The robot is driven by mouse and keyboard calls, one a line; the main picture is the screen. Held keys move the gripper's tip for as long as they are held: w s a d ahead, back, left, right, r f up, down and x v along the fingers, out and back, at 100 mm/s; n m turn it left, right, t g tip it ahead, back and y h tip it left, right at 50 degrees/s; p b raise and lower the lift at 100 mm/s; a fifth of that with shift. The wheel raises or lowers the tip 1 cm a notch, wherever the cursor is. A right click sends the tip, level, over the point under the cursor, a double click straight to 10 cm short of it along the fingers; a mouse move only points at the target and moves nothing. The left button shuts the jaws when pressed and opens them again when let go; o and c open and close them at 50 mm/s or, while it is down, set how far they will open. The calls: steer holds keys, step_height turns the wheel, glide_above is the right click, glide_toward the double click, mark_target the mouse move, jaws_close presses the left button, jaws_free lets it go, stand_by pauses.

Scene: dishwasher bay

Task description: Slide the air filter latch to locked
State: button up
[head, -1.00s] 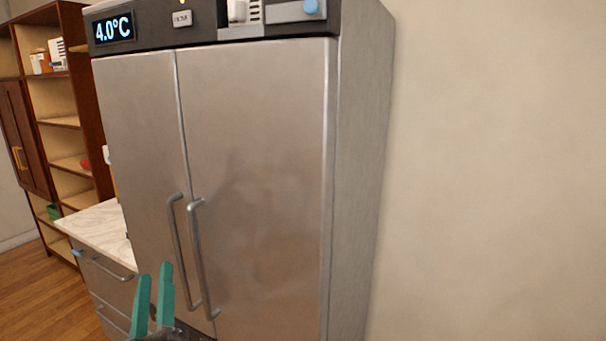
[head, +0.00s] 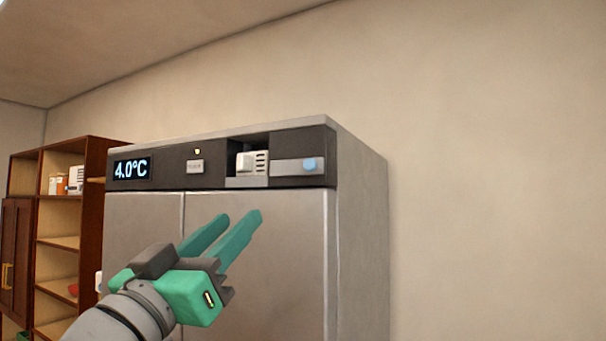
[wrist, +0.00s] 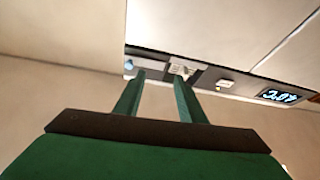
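The likely latch is a light blue knob (head: 309,165) at the right end of a grey slide plate (head: 284,168) on the steel fridge's dark top panel. Left of it, a white slotted block (head: 246,163), perhaps the air filter, sits in an open recess. My gripper (head: 240,217) has two green fingers, apart and empty. In the head view it appears below the recess, in front of the doors. In the wrist view the fingertips (wrist: 159,78) point toward the panel, with the blue knob (wrist: 128,67) beyond and left of them. Nothing visibly touches the panel.
The fridge panel also carries a 4.0°C display (head: 132,168) and a small labelled button (head: 195,166). A wooden shelf (head: 60,243) stands to the left. The wall (head: 470,200) right of the fridge is bare.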

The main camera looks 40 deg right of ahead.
mark_target(309, 166)
steer(key=s+d+r+m+g, duration=0.2)
steer(key=s+d+r, duration=0.1)
steer(key=s+r, duration=0.25)
steer(key=x, duration=1)
steer(key=shift+d+f, duration=0.15)
jaws_close()
